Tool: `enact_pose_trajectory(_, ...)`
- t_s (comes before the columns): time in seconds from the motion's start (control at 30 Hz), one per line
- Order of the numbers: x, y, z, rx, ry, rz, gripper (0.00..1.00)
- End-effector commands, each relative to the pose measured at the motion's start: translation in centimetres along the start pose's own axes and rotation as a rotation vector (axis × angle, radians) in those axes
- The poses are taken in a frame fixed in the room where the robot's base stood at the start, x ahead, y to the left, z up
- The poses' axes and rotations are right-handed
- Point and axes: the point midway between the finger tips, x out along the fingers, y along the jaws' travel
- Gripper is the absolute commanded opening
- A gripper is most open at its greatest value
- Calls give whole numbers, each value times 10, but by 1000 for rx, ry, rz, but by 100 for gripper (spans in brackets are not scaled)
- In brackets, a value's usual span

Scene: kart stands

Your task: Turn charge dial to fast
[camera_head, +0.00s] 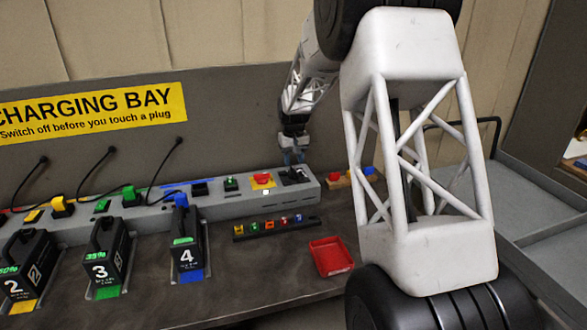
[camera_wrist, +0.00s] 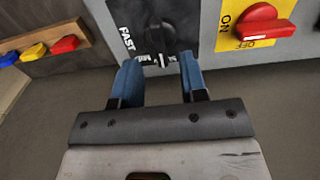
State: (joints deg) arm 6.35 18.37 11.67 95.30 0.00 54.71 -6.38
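The charge dial (camera_wrist: 158,38) is a round black knob on a black plate, with "FAST" printed at its left in the wrist view. A small white mark shows at the dial's lower edge; other lettering there is partly hidden and I cannot read it. In the head view the dial's plate (camera_head: 297,176) is at the right end of the grey charging bench. My gripper (camera_wrist: 159,68) is open, its two blue fingers apart, with the dial just ahead of and between the tips. In the head view my gripper (camera_head: 293,158) is over the plate. I cannot tell whether it touches.
A red on/off switch (camera_wrist: 266,24) on a yellow plate is right beside the dial. A wooden strip (camera_wrist: 40,45) carries coloured pieces. Numbered batteries (camera_head: 188,250), a row of small coloured parts (camera_head: 270,228) and a red tray (camera_head: 331,257) are in front of the bench.

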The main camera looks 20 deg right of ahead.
Motion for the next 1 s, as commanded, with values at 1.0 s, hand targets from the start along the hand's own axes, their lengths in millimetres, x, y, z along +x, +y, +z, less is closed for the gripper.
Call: enact_pose_trajectory(1.0,38,0,0,0,1,0,0)
